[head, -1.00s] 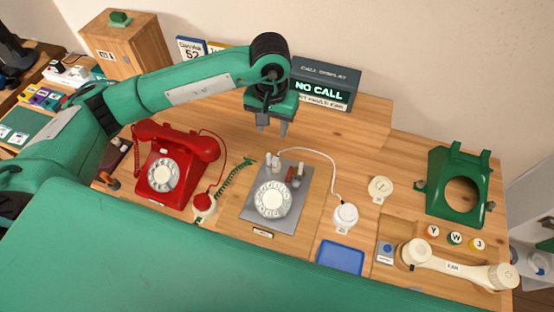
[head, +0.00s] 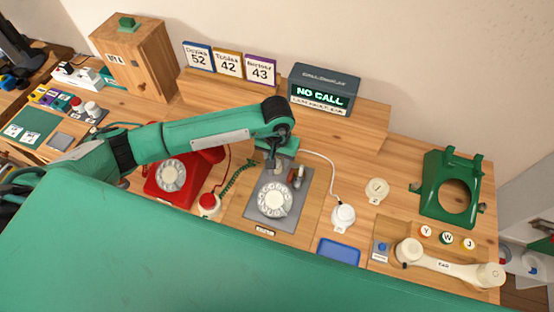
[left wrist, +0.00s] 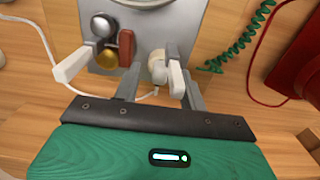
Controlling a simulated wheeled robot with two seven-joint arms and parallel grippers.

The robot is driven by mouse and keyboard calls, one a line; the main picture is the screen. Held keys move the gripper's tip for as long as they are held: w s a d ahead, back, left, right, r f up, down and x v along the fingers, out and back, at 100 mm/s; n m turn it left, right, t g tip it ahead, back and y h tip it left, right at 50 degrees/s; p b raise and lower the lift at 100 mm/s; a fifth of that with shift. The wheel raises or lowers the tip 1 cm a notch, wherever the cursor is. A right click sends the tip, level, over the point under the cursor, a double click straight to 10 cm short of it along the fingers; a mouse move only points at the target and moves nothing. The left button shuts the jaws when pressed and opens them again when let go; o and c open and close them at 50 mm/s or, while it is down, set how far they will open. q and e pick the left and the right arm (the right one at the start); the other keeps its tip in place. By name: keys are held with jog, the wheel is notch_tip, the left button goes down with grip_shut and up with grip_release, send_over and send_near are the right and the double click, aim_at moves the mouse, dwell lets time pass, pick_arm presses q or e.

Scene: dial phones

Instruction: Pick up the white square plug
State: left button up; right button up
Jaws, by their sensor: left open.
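The white square plug (left wrist: 158,67) sits at the edge of the grey dial base (head: 258,209), with a thin white cord running from it. My left gripper (head: 271,163) is open over the back left corner of that base and hides the plug in the head view. In the left wrist view, my left gripper (left wrist: 160,76) has one grey finger on each side of the plug. A white upright prong (left wrist: 177,80) stands between the plug and the right finger. I cannot tell whether the fingers touch the plug. My right gripper is not in view.
A second white prong (left wrist: 73,65), a red block (left wrist: 126,47) and metal knobs stand on the base. A red phone (head: 172,184) is to the left; a round white piece (head: 343,217) on the cord is to the right. The call display (head: 323,90) stands behind.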

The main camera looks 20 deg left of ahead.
pick_arm(q)
jog(key=shift+f, duration=0.25)
grip_shut()
jog(key=shift+r, duration=0.1)
jog(key=shift+w+r, duration=0.1)
jog(key=shift+r, duration=0.4)
notch_tip(320, 180, up, 19)
jog(key=b, duration=0.5)
